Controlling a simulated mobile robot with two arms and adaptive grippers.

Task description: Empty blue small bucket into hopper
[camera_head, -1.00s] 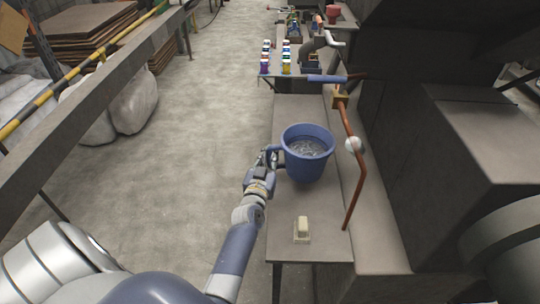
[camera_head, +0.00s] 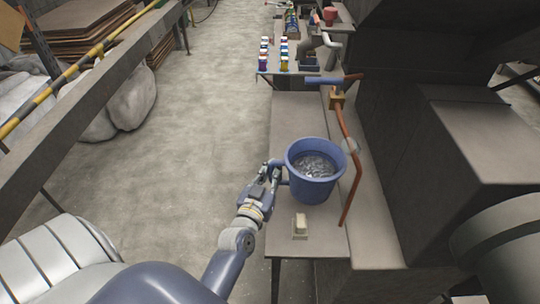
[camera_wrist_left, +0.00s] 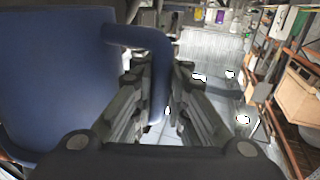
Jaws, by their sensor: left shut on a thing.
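The blue small bucket (camera_head: 314,188) is upright over the narrow grey bench in the head view, with small silvery pieces (camera_head: 316,166) inside it. Whether its base touches the bench top is hard to tell. My left gripper (camera_head: 274,172) is at the bucket's left side, shut on its handle. In the left wrist view the bucket (camera_wrist_left: 55,80) fills the left side, and its handle (camera_wrist_left: 158,75) passes between the fingers of my left gripper (camera_wrist_left: 165,100). My right gripper is not in view. I cannot make out a hopper for certain.
The grey bench (camera_head: 290,119) holds a small pale block (camera_head: 300,222) in front of the bucket. A copper pipe with a blue handle (camera_head: 325,81) stands close on the bucket's right. A dark machine (camera_head: 455,150) is further right. Open floor (camera_head: 190,150) lies left.

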